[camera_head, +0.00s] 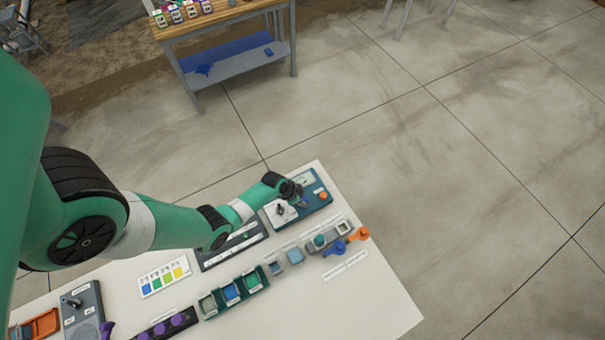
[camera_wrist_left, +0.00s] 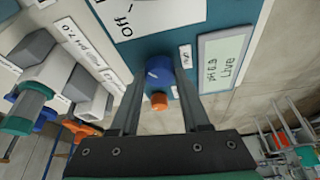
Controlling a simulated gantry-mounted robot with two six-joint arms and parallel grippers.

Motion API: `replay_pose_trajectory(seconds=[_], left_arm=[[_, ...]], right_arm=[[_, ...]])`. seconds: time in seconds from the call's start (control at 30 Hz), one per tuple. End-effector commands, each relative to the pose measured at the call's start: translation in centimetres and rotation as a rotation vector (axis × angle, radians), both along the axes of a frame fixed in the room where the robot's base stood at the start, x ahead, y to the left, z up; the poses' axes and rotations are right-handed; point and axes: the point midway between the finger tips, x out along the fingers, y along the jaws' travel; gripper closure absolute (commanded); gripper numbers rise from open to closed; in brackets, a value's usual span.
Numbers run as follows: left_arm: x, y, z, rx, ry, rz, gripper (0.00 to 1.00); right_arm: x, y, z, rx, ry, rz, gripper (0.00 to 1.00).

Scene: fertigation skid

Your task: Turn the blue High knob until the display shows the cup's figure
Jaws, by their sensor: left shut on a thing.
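The blue knob (camera_wrist_left: 158,70) is on the teal control box (camera_head: 318,206), between the two fingers of my left gripper (camera_wrist_left: 159,78). The gripper is shut on it; in the head view the gripper (camera_head: 299,198) reaches the box from the left. The display (camera_wrist_left: 222,62) beside the knob reads "pH 6.9 Live"; it also shows in the head view (camera_head: 304,179). A label reading "pH 7.0" (camera_wrist_left: 75,40) lies near a teal and grey cup (camera_wrist_left: 36,98). In the head view a teal-topped cup (camera_head: 319,241) sits in a grey holder. My right gripper is not visible.
An orange knob (camera_head: 323,195) sits close to the blue one. The box's white panel (camera_wrist_left: 150,15) reads "Off". Orange and blue pieces (camera_head: 358,234) and small containers (camera_head: 232,293) occupy the white table (camera_head: 375,300). The table's front right part is clear.

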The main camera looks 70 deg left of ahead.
Motion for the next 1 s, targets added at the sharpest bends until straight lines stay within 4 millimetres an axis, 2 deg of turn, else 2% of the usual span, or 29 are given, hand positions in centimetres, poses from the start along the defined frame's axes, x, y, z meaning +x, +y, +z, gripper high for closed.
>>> replay_pose_trajectory(seconds=[0.2,0.5,1.0], left_arm=[[-0.04,0.18,-0.01,0.0,0.002,-0.186,1.0],[-0.04,0.24,0.03,0.001,0.002,-0.37,1.0],[-0.06,0.24,-0.1,0.003,0.003,-0.446,1.0]], right_arm=[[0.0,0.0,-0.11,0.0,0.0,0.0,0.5],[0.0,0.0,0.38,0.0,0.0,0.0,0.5],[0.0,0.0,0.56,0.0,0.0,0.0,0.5]])
